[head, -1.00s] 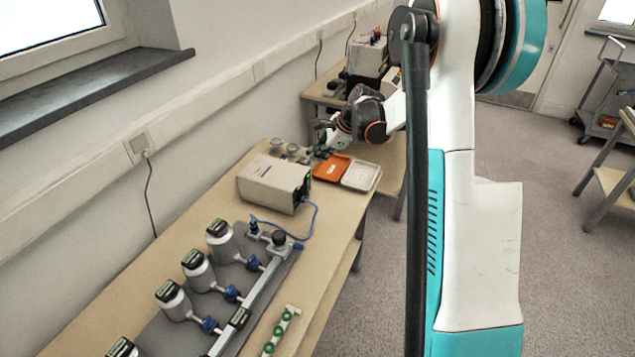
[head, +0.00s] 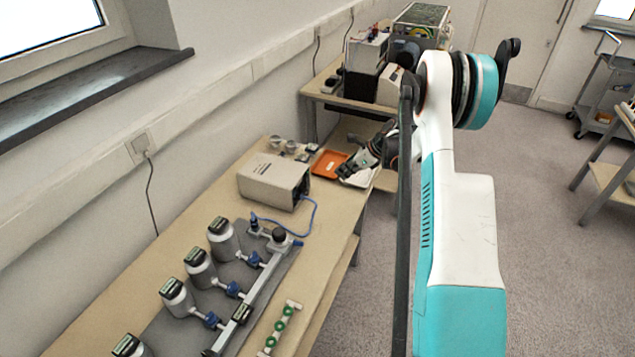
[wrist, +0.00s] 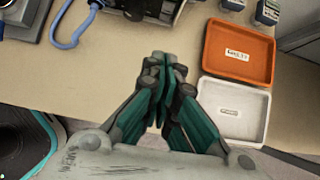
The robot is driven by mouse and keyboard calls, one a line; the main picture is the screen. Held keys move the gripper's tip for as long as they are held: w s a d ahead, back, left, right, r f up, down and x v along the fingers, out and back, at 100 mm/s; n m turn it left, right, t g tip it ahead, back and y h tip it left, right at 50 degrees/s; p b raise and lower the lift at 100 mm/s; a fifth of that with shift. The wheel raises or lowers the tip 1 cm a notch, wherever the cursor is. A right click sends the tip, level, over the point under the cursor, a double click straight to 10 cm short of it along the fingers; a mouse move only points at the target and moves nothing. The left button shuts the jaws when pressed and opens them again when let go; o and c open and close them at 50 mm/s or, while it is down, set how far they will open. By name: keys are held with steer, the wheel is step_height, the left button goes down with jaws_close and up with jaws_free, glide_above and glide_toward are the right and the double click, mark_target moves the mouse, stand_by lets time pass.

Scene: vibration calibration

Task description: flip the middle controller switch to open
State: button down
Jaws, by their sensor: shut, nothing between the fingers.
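A beige box-shaped device (head: 272,182) with a dark front panel and a blue cable stands on the bench; it may be the controller. In the wrist view, part of a dark panel with connectors (wrist: 148,8) shows at the top edge, cut off by the frame. I cannot make out a middle switch or its position in either view. My gripper (head: 348,172) is in front of and to the right of the device, above the bench's far end near the trays. In the wrist view, my gripper (wrist: 165,62) has its fingers together, empty, apart from the panel.
An orange tray (wrist: 238,52) and a white tray (wrist: 232,110) lie to the gripper's right. A blue cable (wrist: 72,38) loops at the left. Several capped bottles (head: 222,240) stand along a manifold on a grey plate (head: 180,335). Bare bench shows between panel and gripper.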

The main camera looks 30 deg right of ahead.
mark_target(307, 180)
steer(key=b+x, duration=0.2)
steer(key=x, duration=0.7)
steer(key=shift+f, duration=0.1)
steer(key=w+a, duration=0.1)
steer(key=w+a+f+b, duration=0.1)
steer(key=shift+w, duration=0.25)
steer(key=shift+w+a+b, duration=0.35)
steer(key=shift+w+a, duration=0.1)
steer(key=shift+w, duration=0.05)
steer(key=shift+w+a+f+b, duration=0.15)
steer(key=shift+w+f+b, duration=0.05)
steer(key=shift+b, duration=0.15)
steer(key=shift+r, duration=0.2)
